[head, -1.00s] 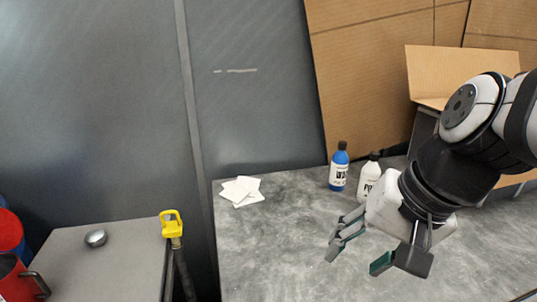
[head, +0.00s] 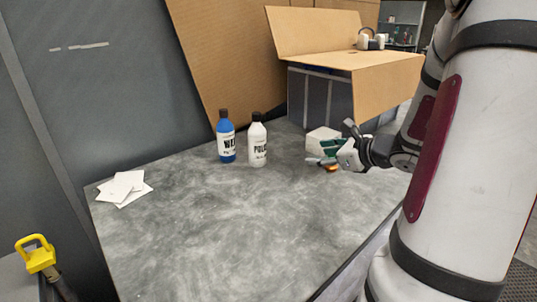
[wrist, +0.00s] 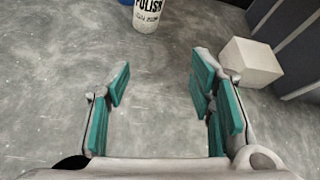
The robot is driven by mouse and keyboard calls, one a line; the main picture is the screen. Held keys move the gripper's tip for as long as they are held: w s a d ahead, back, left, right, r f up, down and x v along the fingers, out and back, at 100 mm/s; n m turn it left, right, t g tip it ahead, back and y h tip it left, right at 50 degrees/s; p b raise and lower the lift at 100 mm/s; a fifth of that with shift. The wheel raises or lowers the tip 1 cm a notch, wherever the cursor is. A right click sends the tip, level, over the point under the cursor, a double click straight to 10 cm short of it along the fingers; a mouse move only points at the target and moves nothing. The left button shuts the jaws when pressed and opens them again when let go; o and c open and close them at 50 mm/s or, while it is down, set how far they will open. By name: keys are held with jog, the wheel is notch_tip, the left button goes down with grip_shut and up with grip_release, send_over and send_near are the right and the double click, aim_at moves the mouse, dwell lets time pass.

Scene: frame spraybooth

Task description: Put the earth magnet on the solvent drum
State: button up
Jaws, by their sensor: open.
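A yellow block with a loop handle (head: 38,256), perhaps the earth magnet, stands at the lower left of the head view. A dark cable or hose hangs below it. No drum shows in the current frames. My gripper (head: 328,153) is over the grey worktable (head: 190,225), far to the right of the yellow block. In the wrist view my gripper (wrist: 160,85) has its green-padded fingers apart, with only bare tabletop between them.
A blue bottle (head: 226,138) and a white polish bottle (head: 258,142) stand near the table's back. White sheets (head: 124,188) lie left; an open carton (head: 310,45) is behind.

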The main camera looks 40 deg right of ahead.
jog(key=s+d+f+m+h, duration=0.1)
jog(key=d+m, duration=0.1)
jog(key=d, duration=0.1)
jog(key=s+d+f+m+h, duration=0.1)
jog(key=s+d+f+m, duration=0.1)
jog(key=d, duration=0.2)
jog(key=s+d+f+m+h, duration=0.1)
jog(key=s+d+m+h, duration=0.1)
jog(key=d, duration=0.1)
jog(key=shift+d+f+m+b, duration=0.25)
jog(key=shift+d+m+b, duration=0.05)
jog(key=shift+d+b, duration=0.1)
jog(key=b+x, duration=0.1)
jog(key=x, duration=0.6)
jog(key=shift+w+d+f, duration=0.1)
jog(key=shift+w+d, duration=0.05)
jog(key=shift+w, duration=0.15)
jog(key=shift+b+x, duration=0.3)
jog(key=shift+x, duration=2.65)
jog(key=shift+w, duration=0.15)
jog(key=shift+r, duration=0.2)
grip_shut()
